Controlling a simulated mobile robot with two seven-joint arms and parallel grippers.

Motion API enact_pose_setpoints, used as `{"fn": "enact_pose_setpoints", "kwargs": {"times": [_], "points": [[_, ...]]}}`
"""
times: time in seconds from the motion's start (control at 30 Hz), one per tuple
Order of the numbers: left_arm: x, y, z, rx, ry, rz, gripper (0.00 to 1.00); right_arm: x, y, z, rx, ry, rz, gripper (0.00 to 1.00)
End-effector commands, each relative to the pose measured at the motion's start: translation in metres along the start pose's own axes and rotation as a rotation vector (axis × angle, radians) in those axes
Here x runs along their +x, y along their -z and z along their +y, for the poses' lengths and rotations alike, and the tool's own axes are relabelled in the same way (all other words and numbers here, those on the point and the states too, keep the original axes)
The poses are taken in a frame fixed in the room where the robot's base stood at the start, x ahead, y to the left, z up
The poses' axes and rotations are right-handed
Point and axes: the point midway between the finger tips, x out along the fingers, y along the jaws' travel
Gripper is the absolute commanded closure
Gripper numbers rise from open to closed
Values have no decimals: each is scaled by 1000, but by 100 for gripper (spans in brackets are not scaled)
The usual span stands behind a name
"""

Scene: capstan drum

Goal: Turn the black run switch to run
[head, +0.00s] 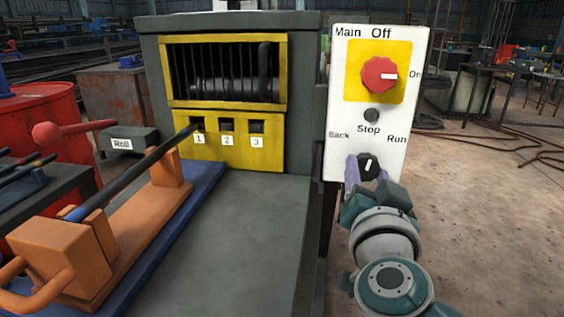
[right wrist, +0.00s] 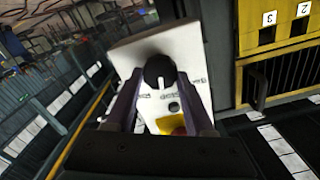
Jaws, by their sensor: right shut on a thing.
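The black run switch (head: 368,165) is a small round knob low on the white control panel (head: 347,105). Back is printed to its upper left, Stop above it and Run to its upper right. Its white pointer mark stands nearly upright, toward Stop, with a slight lean to the right. My right gripper (head: 367,173) is shut on the knob, one purple finger on each side. In the right wrist view, the knob (right wrist: 160,72) sits between the two fingertips. My left gripper is not in view.
Above on the panel, a red main switch (head: 380,76) points to On. A grey machine with a yellow-framed window (head: 224,38) and numbered slots stands left of the panel. A dark rod on an orange stand (head: 62,262) reaches toward slot 1.

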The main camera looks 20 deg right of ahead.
Motion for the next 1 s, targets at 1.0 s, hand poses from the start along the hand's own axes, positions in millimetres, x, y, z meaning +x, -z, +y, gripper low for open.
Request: {"fn": "enact_pose_setpoints", "kwargs": {"times": [1.0], "points": [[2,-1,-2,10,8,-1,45,0,-2,2,687,-1,-3,100]]}}
